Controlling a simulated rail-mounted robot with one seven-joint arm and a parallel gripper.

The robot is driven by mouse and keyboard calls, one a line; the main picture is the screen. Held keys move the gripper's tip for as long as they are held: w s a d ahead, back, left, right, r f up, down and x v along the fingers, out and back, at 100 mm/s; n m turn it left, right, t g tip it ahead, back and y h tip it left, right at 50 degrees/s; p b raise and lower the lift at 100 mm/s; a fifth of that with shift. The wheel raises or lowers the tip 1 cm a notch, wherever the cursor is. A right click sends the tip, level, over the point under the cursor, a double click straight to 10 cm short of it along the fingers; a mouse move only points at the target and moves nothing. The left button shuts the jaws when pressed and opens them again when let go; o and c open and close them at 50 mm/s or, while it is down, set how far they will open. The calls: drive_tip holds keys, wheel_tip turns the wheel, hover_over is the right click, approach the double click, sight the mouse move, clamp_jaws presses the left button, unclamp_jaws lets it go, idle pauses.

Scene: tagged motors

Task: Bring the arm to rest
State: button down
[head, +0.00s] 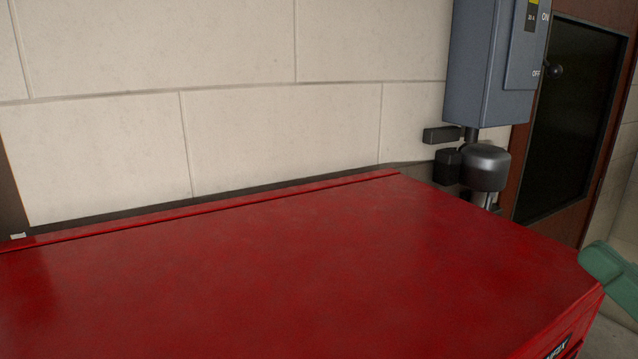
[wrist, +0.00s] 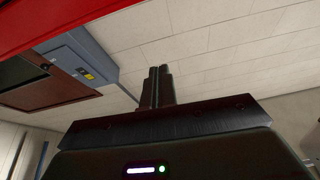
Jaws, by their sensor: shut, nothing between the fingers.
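My gripper (wrist: 158,86) shows in the wrist view with its two dark fingers upright and close together, shut and empty. Behind the fingers is the block wall, and the view is tilted. In the head view my gripper does not show. A green rounded part (head: 608,265) juts in at the right edge of the head view, beside the red top; I cannot tell what it belongs to. No motors are in sight in either view.
A bare red cabinet top (head: 300,265) fills the head view's lower part; a red edge (wrist: 60,22) crosses the wrist view's upper left. A grey-blue switch box (head: 485,70) hangs on the wall. A dark-paned door (head: 570,120) stands at the right.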

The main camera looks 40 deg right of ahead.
drive_tip(key=w+a+r+t+y+p, duration=0.1)
drive_tip(key=w+a+r+p, duration=1.6)
drive_tip(key=r, duration=0.3)
drive_tip(key=a+r+n+t+y+p, duration=0.1)
drive_tip(key=a+r+p, duration=0.4)
drive_tip(key=a, duration=0.4)
drive_tip(key=a+r+n+t+y+p, duration=0.1)
drive_tip(key=a+r+y+p, duration=0.1)
drive_tip(key=a+r+p, duration=0.3)
drive_tip(key=a+r, duration=0.1)
drive_tip(key=a, duration=0.3)
drive_tip(key=shift+w+r+n, duration=0.3)
drive_tip(key=shift+r, duration=0.1)
